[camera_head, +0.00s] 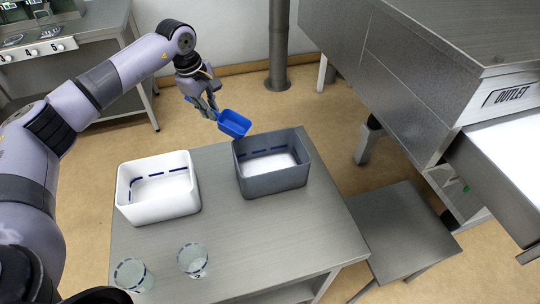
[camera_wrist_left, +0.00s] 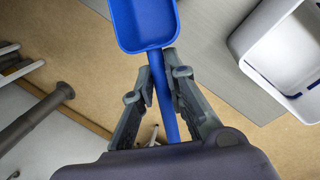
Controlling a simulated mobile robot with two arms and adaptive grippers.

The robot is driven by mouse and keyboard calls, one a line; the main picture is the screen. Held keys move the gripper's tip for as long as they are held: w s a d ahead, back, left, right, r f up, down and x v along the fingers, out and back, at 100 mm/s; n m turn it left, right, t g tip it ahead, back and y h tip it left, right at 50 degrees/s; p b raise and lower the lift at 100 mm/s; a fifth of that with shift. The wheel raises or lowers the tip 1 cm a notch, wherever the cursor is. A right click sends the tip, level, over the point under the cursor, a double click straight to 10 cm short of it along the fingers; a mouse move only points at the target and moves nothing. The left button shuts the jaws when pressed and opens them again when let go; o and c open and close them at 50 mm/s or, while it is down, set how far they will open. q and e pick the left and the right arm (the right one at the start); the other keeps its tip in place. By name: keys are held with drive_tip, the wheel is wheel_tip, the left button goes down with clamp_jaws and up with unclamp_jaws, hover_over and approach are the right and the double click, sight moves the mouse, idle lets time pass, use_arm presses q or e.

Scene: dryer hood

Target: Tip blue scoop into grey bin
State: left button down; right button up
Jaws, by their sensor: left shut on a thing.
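The blue scoop (camera_head: 234,123) is held by its handle in my left gripper (camera_head: 209,109), which is shut on it. In the left wrist view the scoop's bowl (camera_wrist_left: 144,22) is at the top and its handle runs between the two fingers (camera_wrist_left: 163,88). The bowl looks empty. In the head view it is close to the back left corner of the grey bin (camera_head: 272,181); I cannot tell whether they touch. The bin stands on the metal table and shows a pale bottom with a dark dashed line inside. My right gripper is not in view.
A white bin (camera_head: 160,205) stands left of the grey bin; a white bin also shows in the left wrist view (camera_wrist_left: 262,40). Two clear cups (camera_head: 193,260) stand at the table's front left. A large metal machine (camera_head: 430,70) marked OUTLET and a low metal stool (camera_head: 400,225) are at right.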

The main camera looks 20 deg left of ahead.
use_arm(q)
drive_tip(key=shift+w+a+f+h+b, duration=0.15)
drive_tip(key=shift+a+f+h+b, duration=0.75)
drive_tip(key=shift+a+f+b, duration=0.1)
drive_tip(key=shift+w+a+f+h+b, duration=0.1)
drive_tip(key=shift+a+f+h+b, duration=0.8)
drive_tip(key=shift+f+b, duration=0.1)
drive_tip(key=shift+r, duration=0.1)
drive_tip(key=shift+d, duration=0.1)
